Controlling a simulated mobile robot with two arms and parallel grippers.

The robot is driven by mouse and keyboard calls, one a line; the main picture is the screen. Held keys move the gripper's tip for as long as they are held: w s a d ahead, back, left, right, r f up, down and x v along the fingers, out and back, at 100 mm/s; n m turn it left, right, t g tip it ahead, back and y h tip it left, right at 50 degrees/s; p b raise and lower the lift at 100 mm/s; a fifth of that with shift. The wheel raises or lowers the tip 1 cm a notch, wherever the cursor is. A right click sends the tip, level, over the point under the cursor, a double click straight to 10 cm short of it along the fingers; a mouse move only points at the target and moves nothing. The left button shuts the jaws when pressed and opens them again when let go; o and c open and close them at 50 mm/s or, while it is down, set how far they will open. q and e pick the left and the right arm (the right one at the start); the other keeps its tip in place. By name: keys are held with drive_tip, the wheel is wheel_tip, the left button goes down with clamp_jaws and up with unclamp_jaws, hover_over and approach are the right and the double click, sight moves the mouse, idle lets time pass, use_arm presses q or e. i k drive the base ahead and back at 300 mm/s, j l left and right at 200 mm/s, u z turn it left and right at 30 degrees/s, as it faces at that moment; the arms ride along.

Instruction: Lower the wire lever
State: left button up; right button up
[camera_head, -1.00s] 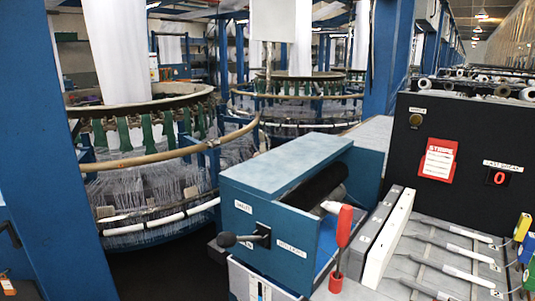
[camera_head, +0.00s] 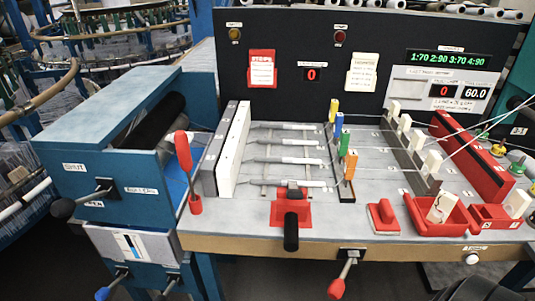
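Several levers show, and I cannot read which label names the wire lever. A red-knobbed lever (camera_head: 337,288) hangs from a small dark mount under the table's front edge, angled down and left. A black-handled lever (camera_head: 291,230) on a red base lies toward the front edge. A tall red-handled lever (camera_head: 184,152) stands nearly upright beside the blue box. A black-knobbed lever (camera_head: 64,208) sticks out left from the blue box's front. A blue-knobbed lever (camera_head: 104,293) is below it. Neither of my grippers is in view.
The grey worktable (camera_head: 240,222) holds several wire tools (camera_head: 290,160), coloured clips, a red tray (camera_head: 440,215) and a red block (camera_head: 384,216). A black panel (camera_head: 300,35) with displays stands behind. The blue box (camera_head: 100,125) fills the left. Circular looms (camera_head: 110,40) stand behind left.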

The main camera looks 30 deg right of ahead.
sight(335, 290)
drive_tip(key=l+z, duration=0.1)
drive_tip(key=z, duration=0.3)
drive_tip(key=k+l+z, duration=0.1)
drive_tip(key=z, duration=0.3)
drive_tip(key=l+z, duration=0.15)
drive_tip(key=z, duration=0.25)
